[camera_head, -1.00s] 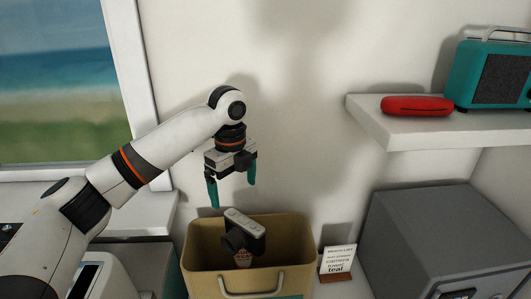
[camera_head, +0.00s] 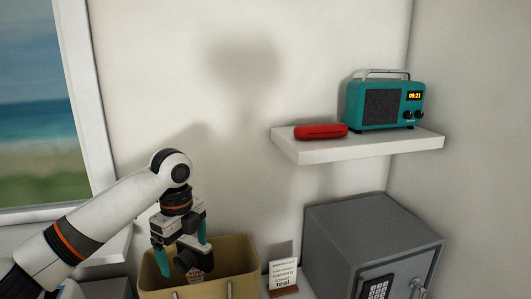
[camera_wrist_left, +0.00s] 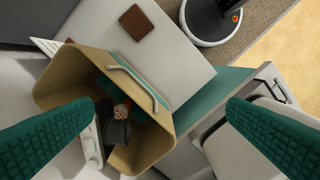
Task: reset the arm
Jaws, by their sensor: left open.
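A dark grey camera (camera_head: 190,258) sits in the bin, partly hidden by the gripper. In the left wrist view the open fingers (camera_wrist_left: 163,108) frame the bin (camera_wrist_left: 62,82), with the camera (camera_wrist_left: 115,130) inside it between them. Nothing is between the fingertips. My right gripper is not in view.
A small sign card (camera_head: 283,273) stands right of the bin. A grey safe (camera_head: 345,235) stands further right. Above it, a white shelf (camera_head: 360,148) holds a red case (camera_head: 320,131) and a teal radio (camera_head: 383,103). The wall above my arm is clear.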

